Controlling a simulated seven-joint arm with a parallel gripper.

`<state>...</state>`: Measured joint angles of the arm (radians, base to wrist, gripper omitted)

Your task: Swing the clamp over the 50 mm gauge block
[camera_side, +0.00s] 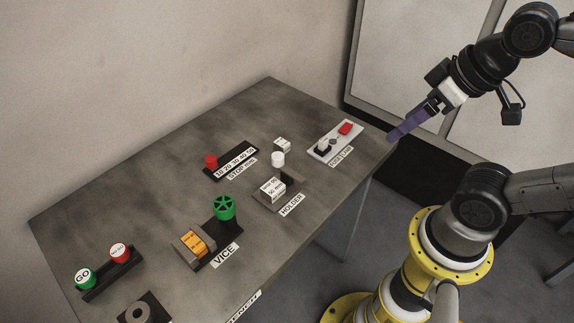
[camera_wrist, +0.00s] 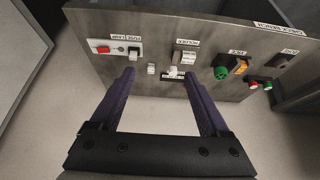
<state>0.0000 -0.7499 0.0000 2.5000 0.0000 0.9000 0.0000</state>
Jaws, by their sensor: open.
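The 50 mm gauge block (camera_side: 272,187) is a white block with printed lettering, sitting in the dark holder (camera_side: 290,204). It also shows in the wrist view (camera_wrist: 187,57), below the HOLDER label. My gripper (camera_side: 392,138) has purple fingers and is up at the table's right end, well away from the holder. In the wrist view my gripper (camera_wrist: 160,73) is open and empty.
A small white block (camera_side: 282,145) lies behind the knob. A lamp panel (camera_side: 335,140) with a red button is nearest my gripper. The red-knobbed stop strip (camera_side: 231,161), the vice (camera_side: 205,243) with its green wheel and the GO button box (camera_side: 110,272) stand further left.

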